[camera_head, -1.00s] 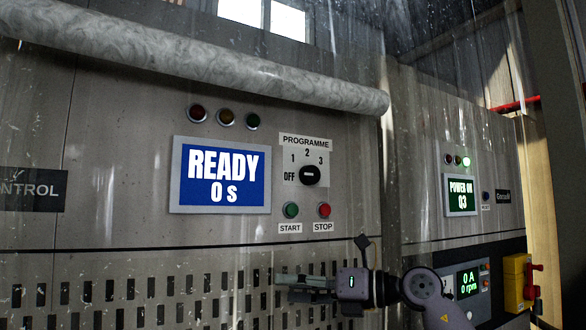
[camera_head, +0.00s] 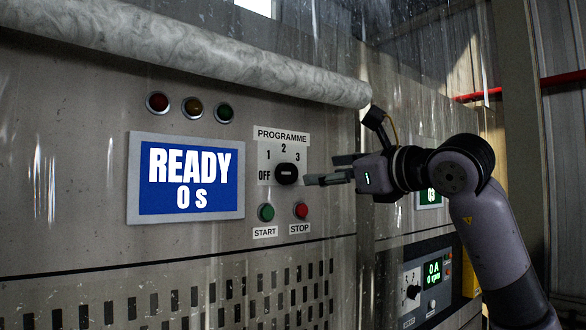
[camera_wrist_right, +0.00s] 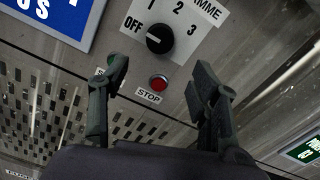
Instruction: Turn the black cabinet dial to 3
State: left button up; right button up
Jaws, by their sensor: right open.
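The black dial (camera_head: 286,174) sits on a white plate (camera_head: 270,149) labelled PROGRAMME, with OFF, 1, 2 and 3 around it. Its pale mark points left towards OFF; the dial also shows in the right wrist view (camera_wrist_right: 159,39). My right gripper (camera_head: 314,181) is just right of the dial in the head view, its fingers pointing left at it. In the right wrist view its two fingers (camera_wrist_right: 160,75) are spread apart and empty, with the dial beyond them. No contact with the dial shows. My left gripper is not in view.
A green START button (camera_head: 266,212) and a red STOP button (camera_head: 301,211) are below the dial. A blue screen (camera_head: 190,178) reading READY 0 s is to the left. A grey roll or pipe (camera_head: 200,50) runs above. A second panel (camera_head: 425,285) is at lower right.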

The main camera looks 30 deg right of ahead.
aim_at(291, 175)
jog(key=w+p, duration=0.1)
jog(key=w, duration=0.2)
jog(key=w+p, duration=0.1)
jog(key=w, duration=0.2)
jog(key=w+p, duration=0.1)
jog(key=w, duration=0.2)
jog(key=shift+w+a+r+p, duration=0.15)
jog(key=shift+w+a+p, duration=0.2)
jog(key=shift+a, duration=0.05)
jog(key=shift+w+a, duration=0.1)
jog(key=shift+w, duration=0.45)
jog(key=shift+s, duration=0.1)
jog(key=shift+c, duration=0.6)
jog(key=c, duration=1)
